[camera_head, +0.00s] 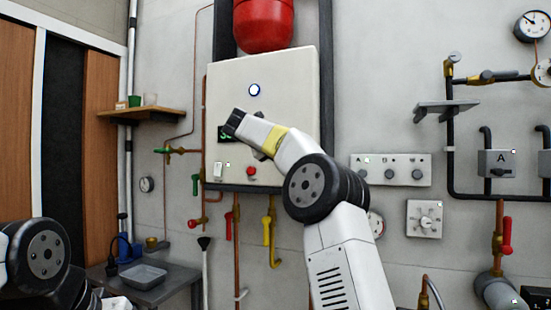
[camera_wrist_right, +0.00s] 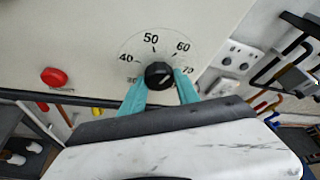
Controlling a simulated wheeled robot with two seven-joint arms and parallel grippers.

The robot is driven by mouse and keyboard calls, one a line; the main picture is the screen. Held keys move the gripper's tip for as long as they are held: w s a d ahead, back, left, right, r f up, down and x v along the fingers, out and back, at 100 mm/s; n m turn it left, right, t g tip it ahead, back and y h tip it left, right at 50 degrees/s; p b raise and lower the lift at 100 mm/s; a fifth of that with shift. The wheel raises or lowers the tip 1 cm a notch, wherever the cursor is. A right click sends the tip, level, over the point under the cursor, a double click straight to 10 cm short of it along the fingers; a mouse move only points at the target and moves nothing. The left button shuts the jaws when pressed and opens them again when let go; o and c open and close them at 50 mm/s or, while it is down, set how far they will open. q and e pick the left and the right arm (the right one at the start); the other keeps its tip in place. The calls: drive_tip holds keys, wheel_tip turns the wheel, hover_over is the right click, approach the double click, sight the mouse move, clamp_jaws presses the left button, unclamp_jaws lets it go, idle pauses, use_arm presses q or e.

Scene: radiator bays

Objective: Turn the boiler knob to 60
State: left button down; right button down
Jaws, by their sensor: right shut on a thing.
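The boiler (camera_head: 300,85) is a white wall box with a lit blue ring, a small dark display, a white switch and a red button (camera_head: 251,171). Its black knob (camera_wrist_right: 158,75) shows in the right wrist view, inside a printed scale with 40, 50, 60 and 70 readable. My right gripper (camera_wrist_right: 159,88) has its teal fingers on both sides of the knob and is shut on it. The knob's pointer is too small to read surely. In the head view my right arm hides the knob and fingertips. My left gripper is out of view; only part of that arm shows lower left.
A red vessel (camera_head: 263,24) hangs above the boiler. Pipes with a red valve handle (camera_head: 228,227) and a yellow one (camera_head: 268,232) run below it. A switch panel (camera_head: 390,170) is to the right. A wooden shelf (camera_head: 150,113) and a bench with a tray (camera_head: 144,276) are left.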

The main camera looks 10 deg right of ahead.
drive_tip(key=shift+f, duration=0.15)
idle(0.4)
drive_tip(key=c, duration=0.9)
unclamp_jaws()
drive_tip(key=v, duration=0.8)
drive_tip(key=shift+d, duration=0.1)
